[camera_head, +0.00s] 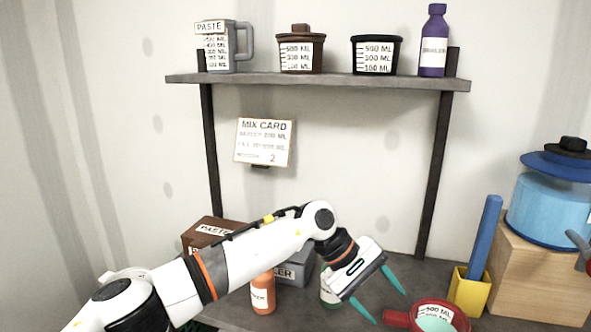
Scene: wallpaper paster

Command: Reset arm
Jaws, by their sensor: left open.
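My left arm reaches in from the lower left across the middle of the camera_head view. My left gripper (384,301) is at its end, with its two teal fingers spread apart and nothing between them. The fingers point down and right, above the grey table, just left of a red measuring cup (398,318) holding pale green contents.
A shelf (330,81) holds a paste jug (222,48), two tubs and a purple bottle (433,42). Boxes, an orange bottle (263,292) and a partly hidden greenish bottle (328,290) crowd my arm. A yellow holder (468,294) and blue tank (545,205) stand right.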

